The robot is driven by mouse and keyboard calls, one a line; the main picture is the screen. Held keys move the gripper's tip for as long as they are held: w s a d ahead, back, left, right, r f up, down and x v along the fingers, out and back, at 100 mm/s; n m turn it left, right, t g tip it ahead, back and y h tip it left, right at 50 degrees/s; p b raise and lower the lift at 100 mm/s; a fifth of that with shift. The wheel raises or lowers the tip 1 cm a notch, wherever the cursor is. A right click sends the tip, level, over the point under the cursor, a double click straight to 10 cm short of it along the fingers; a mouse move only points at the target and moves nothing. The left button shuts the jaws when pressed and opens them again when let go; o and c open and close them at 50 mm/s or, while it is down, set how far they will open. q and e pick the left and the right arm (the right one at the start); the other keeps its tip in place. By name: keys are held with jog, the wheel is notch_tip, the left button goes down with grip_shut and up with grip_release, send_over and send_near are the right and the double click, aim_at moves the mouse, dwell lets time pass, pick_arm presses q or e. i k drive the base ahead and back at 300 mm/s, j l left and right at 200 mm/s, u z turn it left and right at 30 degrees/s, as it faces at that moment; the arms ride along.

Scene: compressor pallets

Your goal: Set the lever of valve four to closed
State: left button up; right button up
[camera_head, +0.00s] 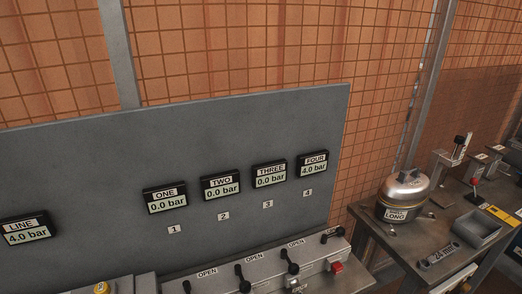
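The grey panel (110,170) carries a FOUR display (313,165) reading 4.0 bar, above a label 4 (308,193). Below, on the metal manifold (215,284), several black levers stand in a row. The rightmost lever (331,234), below label 4, lies pointing to the right, unlike its neighbours. The third lever (290,262) and second lever (243,279) stand more upright, beside OPEN labels. The first lever (187,286) is cut by the bottom edge. Neither of my grippers is in view.
The ONE (165,200), TWO (220,187) and THREE (270,175) displays read 0.0 bar; LINE (27,230) reads 4.0 bar. A red button (337,267) sits on the manifold front. The right bench (405,254) holds a metal tank (404,195) and a grey tray (477,229).

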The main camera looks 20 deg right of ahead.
aim_at(340, 231)
jog(key=j+z, duration=0.1)
jog(key=z, duration=1.75)
